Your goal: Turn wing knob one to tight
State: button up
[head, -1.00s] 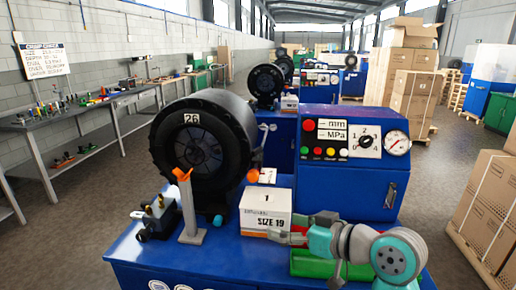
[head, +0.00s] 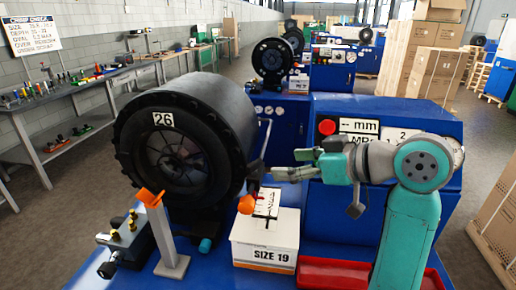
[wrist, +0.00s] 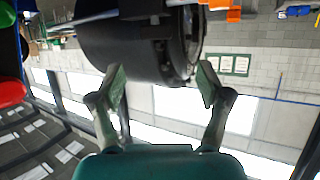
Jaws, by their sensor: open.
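An orange wing knob (head: 150,197) tops a grey post (head: 168,240) in front of the black crimper head (head: 180,150) marked 26. An orange round part (head: 246,204) sits at the head's lower right; I cannot tell which is wing knob one. My gripper (head: 290,165) is right of the head, above the white SIZE 19 box (head: 265,245), pointing left, apart from both orange parts. In the wrist view my gripper (wrist: 161,85) has its fingers wide apart and empty, with the crimper head (wrist: 135,45) beyond. An orange part (wrist: 222,8) shows at the top edge.
The blue machine cabinet with its panel (head: 385,125) stands behind my arm. A red tray (head: 325,270) lies right of the box. A small valve block (head: 122,235) stands left of the post. The workbench (head: 70,130) and cartons (head: 435,75) are farther off.

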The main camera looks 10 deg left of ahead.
aim_at(255, 162)
jog(key=x, duration=1.1)
jog(key=shift+w, duration=0.3)
jog(key=c, duration=1.2)
